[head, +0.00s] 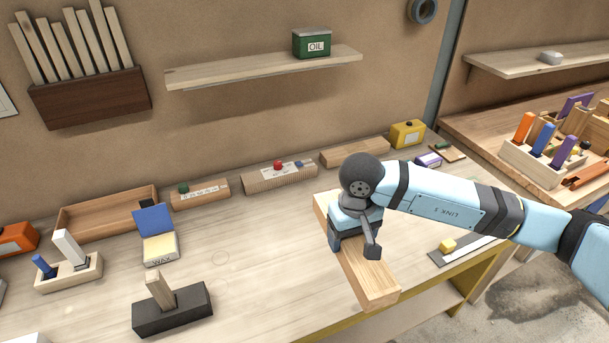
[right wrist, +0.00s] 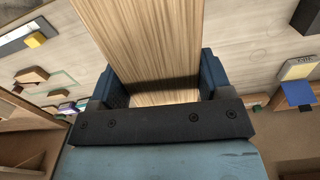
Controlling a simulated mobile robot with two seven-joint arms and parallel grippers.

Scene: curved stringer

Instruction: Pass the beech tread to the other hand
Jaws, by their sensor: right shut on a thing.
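The beech tread (head: 368,278) is a pale wooden board, held above the workbench in the head view. My right gripper (head: 347,238) is shut on it, with the arm coming in from the right. In the right wrist view the tread (right wrist: 150,45) runs between the two blue-grey fingers of the right gripper (right wrist: 155,90), and its wide face fills the gap. The gripper and wrist hide part of the tread in the head view. My left gripper is not in view.
The workbench (head: 240,270) is clear in its middle. A dark block with a wooden peg (head: 172,310), a WAX box (head: 160,248) and a small peg holder (head: 70,272) stand at left. Wooden blocks line the back. A shelf (head: 250,70) with a green OIL tin (head: 312,44) hangs above.

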